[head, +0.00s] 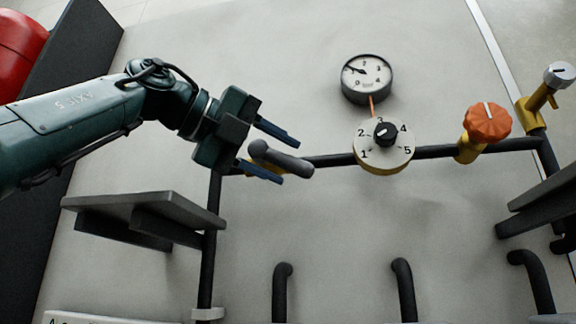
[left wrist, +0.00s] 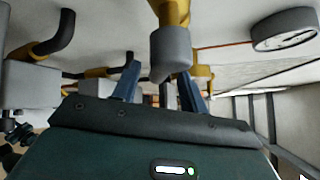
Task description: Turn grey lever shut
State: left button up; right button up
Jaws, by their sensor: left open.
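The grey lever (head: 283,159) is on a yellow valve body (head: 247,168) on the dark pipe, slanting down to the right in the head view. In the left wrist view the lever (left wrist: 171,52) shows large below a yellow part. My left gripper (head: 290,163) is open, with one blue finger above the lever and one below it in the head view. The lever appears to lie between the fingers; I cannot tell whether they touch it. In the left wrist view the fingers (left wrist: 160,76) stand apart. My right gripper is not in view.
A numbered dial (head: 384,158) and a round gauge (head: 366,82) are to the right. Further right are an orange knob (head: 488,123) and a yellow valve with a grey knob (head: 559,75). A grey shelf (head: 150,207) juts out below my left arm.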

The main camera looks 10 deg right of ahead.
pick_arm(q)
jog(key=v, duration=1)
jog(key=shift+s+a+b, duration=0.2)
jog(key=shift+b, duration=0.25)
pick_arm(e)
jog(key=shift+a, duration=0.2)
pick_arm(q)
jog(key=shift+r, duration=0.1)
jog(key=shift+c, duration=0.2)
